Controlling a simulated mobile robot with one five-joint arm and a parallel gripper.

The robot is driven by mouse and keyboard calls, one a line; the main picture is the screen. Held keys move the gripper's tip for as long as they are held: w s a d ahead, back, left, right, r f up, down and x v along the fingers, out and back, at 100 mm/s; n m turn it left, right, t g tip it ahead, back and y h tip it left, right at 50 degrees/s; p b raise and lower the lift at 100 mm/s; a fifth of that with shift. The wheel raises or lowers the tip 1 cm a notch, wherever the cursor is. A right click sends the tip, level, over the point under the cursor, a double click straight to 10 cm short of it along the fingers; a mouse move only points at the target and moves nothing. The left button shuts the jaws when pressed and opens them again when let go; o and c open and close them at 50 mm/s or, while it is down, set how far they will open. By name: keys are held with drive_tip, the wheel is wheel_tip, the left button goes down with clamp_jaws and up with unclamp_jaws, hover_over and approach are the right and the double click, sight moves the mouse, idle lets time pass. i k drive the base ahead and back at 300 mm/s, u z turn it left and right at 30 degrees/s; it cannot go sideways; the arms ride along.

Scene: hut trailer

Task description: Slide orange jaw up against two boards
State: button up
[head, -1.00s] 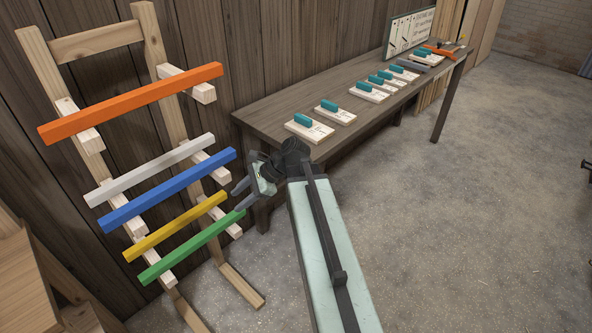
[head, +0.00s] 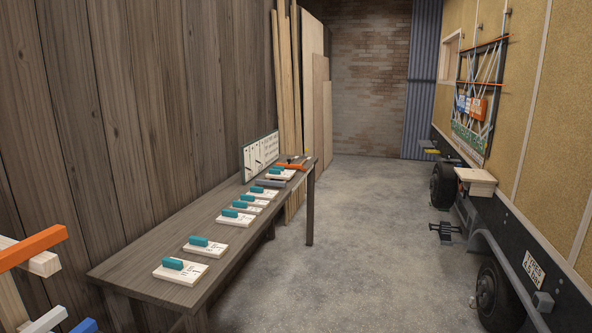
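On the far end of the long wooden bench (head: 150,262) lies a small orange piece (head: 291,167). It may be the orange jaw, but it is too small to tell its exact shape. A dark grey bar (head: 270,184) lies just in front of it. A pale board with a teal block (head: 281,174) is close beside both; I cannot tell whether they touch. Several more pale boards with teal blocks, such as the nearest one (head: 181,272), line the bench. I cannot tell which two boards are the task's. My gripper is out of view.
A rack with an orange bar (head: 32,247) and a blue bar (head: 85,325) shows at the lower left. A sign board (head: 259,155) stands on the bench by the wall. The trailer (head: 540,120) with its wheels and step is at right. Concrete floor (head: 360,250) between is clear.

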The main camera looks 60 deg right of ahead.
sight(298, 166)
drive_tip(key=z, duration=3.15)
drive_tip(key=k, duration=1.5)
drive_tip(key=u, duration=1.25)
drive_tip(key=i, duration=1.7)
drive_tip(key=z, duration=0.1)
